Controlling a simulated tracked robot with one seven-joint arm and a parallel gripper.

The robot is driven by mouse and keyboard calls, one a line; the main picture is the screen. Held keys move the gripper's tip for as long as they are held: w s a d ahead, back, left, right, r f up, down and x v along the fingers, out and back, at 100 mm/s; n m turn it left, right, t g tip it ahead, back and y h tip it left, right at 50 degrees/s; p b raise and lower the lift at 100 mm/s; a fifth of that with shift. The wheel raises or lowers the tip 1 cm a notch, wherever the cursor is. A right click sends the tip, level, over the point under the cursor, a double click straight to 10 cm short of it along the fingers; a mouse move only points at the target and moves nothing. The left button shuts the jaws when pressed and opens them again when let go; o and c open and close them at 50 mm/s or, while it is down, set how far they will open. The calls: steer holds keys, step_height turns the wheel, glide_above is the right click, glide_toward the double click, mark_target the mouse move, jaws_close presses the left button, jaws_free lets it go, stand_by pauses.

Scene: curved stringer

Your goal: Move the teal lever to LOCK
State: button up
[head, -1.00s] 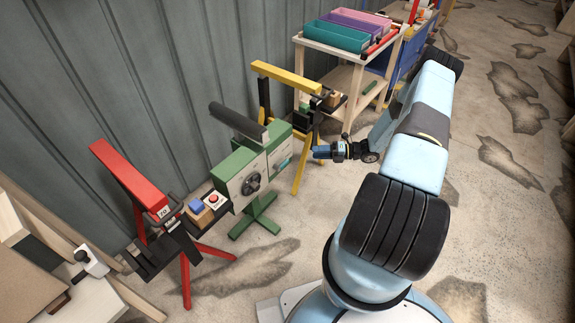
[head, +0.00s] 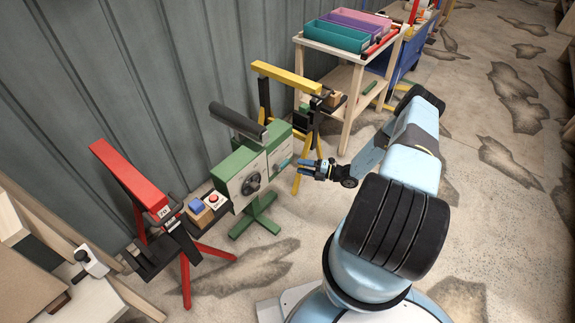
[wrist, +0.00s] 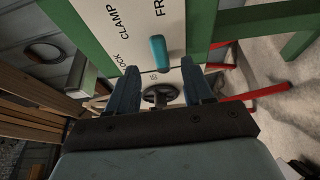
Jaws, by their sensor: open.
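The teal lever (wrist: 158,52) stands out from a pale panel (wrist: 110,12) on the green machine (head: 240,172). In the wrist view the panel carries the words LOCK, CLAMP and FREE, partly cut off. The lever lies beside this lettering; I cannot tell exactly which word it points at. My gripper (wrist: 157,76) is open and empty, its two fingers on either side of the lever's line, with the lever just beyond the tips. In the head view my gripper (head: 303,168) is right of the panel, and the lever (head: 283,164) is tiny there.
A dark round handwheel (wrist: 160,95) shows between my fingers. A red stand (head: 130,180) with a blue block and red button is left of the machine. A yellow stand (head: 285,78) is close behind, and a cart with bins (head: 335,37) stands beyond. Floor at right is clear.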

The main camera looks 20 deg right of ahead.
mark_target(287, 164)
steer(key=x, duration=0.7)
steer(key=shift+s, duration=0.1)
jaws_close()
stand_by(0.4)
